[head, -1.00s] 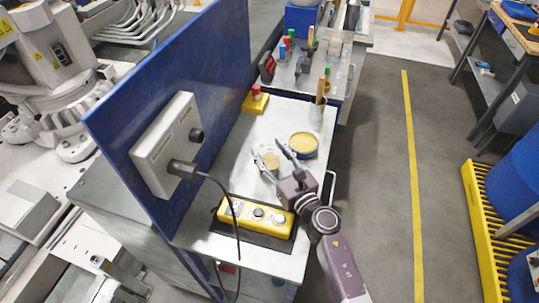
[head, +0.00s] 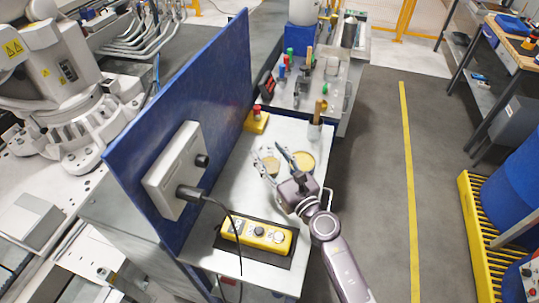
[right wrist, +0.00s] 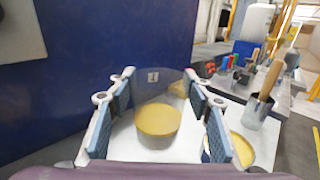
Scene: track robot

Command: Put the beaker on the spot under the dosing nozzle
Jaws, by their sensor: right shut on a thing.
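The beaker (right wrist: 158,120) is clear with yellow contents and stands upright between the two fingers of my right gripper (right wrist: 160,108) in the right wrist view. In the head view my right gripper (head: 276,160) is shut on this beaker (head: 269,164) above the metal bench, left of a round tin; the gap under it is hard to judge. I cannot make out the dosing nozzle or its spot for certain. My left gripper is not in view.
A round tin with yellow contents (head: 304,161) and a metal cup with a wooden handle (head: 315,130) stand on the bench (head: 222,195). A yellow control box (head: 258,235) lies in front. A blue panel (head: 180,125) walls the left side. Another bench (head: 300,95) holds colored bottles.

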